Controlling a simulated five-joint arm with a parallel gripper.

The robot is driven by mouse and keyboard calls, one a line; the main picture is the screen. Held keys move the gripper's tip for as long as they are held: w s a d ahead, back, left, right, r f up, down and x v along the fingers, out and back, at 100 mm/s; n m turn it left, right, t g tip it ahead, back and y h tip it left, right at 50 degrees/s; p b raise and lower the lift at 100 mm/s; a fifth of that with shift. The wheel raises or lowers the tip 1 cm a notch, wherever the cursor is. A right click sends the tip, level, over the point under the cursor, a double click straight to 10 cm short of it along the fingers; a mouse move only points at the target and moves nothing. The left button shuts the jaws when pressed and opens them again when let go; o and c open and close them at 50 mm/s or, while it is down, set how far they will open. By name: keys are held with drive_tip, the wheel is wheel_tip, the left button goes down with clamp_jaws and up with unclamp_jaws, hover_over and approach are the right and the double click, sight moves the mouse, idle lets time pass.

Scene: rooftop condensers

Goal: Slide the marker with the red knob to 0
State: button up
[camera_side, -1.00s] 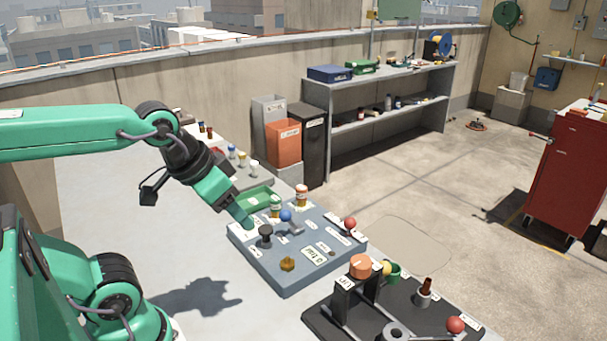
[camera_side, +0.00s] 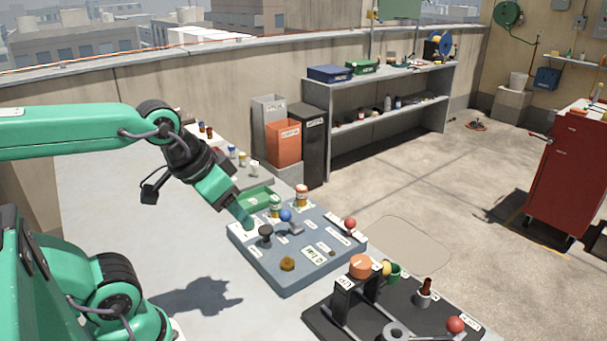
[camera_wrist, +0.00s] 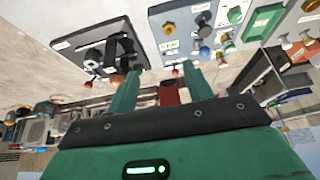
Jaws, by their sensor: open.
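A red knob (camera_side: 350,223) stands at the far right corner of the blue-grey panel (camera_side: 286,277), beside a pale strip; the strip's marks are too small to read. A second red knob (camera_side: 455,325) stands on the black panel (camera_side: 318,318) in the foreground, next to a white label. My gripper (camera_side: 246,222) is over the left side of the blue-grey panel, well left of both red knobs. In the wrist view my gripper (camera_wrist: 162,74) is open with nothing between its fingers. A red knob (camera_wrist: 175,71) shows there beyond the fingertips.
The blue-grey panel also carries a blue knob (camera_side: 285,215), a black knob (camera_side: 266,231) and a yellow knob (camera_side: 287,264). An orange knob (camera_side: 360,266) rises from the black panel. A green tray (camera_side: 257,199) and small bottles stand behind my gripper.

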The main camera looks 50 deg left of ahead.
drive_tip(key=w, duration=0.1)
drive_tip(key=m+g, duration=0.3)
drive_tip(key=m, duration=1.3)
hover_over(350, 219)
drive_tip(key=s, duration=0.2)
drive_tip(key=s+f+x, duration=0.1)
drive_tip(key=s+x, duration=0.1)
drive_tip(key=x, duration=0.8)
drive_tip(key=shift+w+d, duration=0.15)
drive_tip(key=shift+d, duration=0.05)
drive_tip(key=shift+x, duration=3.8)
drive_tip(key=shift+a, duration=0.15)
drive_tip(key=shift+c, duration=0.2)
